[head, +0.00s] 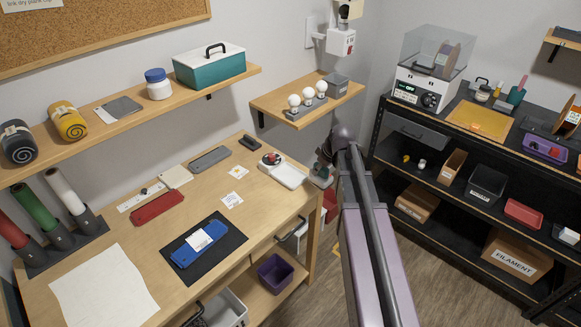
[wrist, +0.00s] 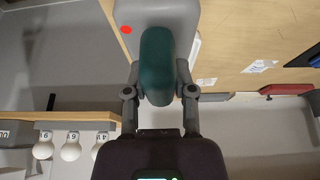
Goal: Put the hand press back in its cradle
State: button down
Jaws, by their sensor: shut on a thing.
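The hand press has a dark teal handle (wrist: 157,66) and a pale grey body (wrist: 180,18) with a red dot, seen in the wrist view. My gripper (wrist: 160,92) is shut on the handle, one finger on each side. In the head view the press (head: 322,173) is partly hidden behind my arm, just off the right end of the wooden desk. A white tray-like holder (head: 290,177) with a dark, red-marked part at its back stands at the desk's right corner, left of the press; it looks like the cradle. The gap between them is hard to judge.
A wall shelf (head: 270,108) with several bulbs (head: 307,95) is above the desk's right end; it shows at lower left in the wrist view. The desk (head: 185,210) holds a blue item on a black mat (head: 228,240). A black rack (head: 385,150) stands right.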

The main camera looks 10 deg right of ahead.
jog(key=w+a, duration=0.2)
jog(key=w, duration=0.1)
jog(key=w+a, duration=0.3)
jog(key=w+a+f+b, duration=0.1)
jog(key=w+a, duration=0.2)
jog(key=shift+a, duration=0.1)
jog(key=shift+w+a+f, duration=0.1)
jog(key=shift+w+a, duration=0.1)
jog(key=shift+w, duration=0.05)
jog(key=shift+b+x, duration=0.95)
jog(key=shift+s+f+b, duration=0.1)
jog(key=shift+f+b, duration=0.8)
jog(key=shift+f, duration=0.05)
jog(key=shift+f, duration=0.15)
jog(key=shift+c, duration=2.2)
grip_release()
jog(key=shift+r, duration=0.2)
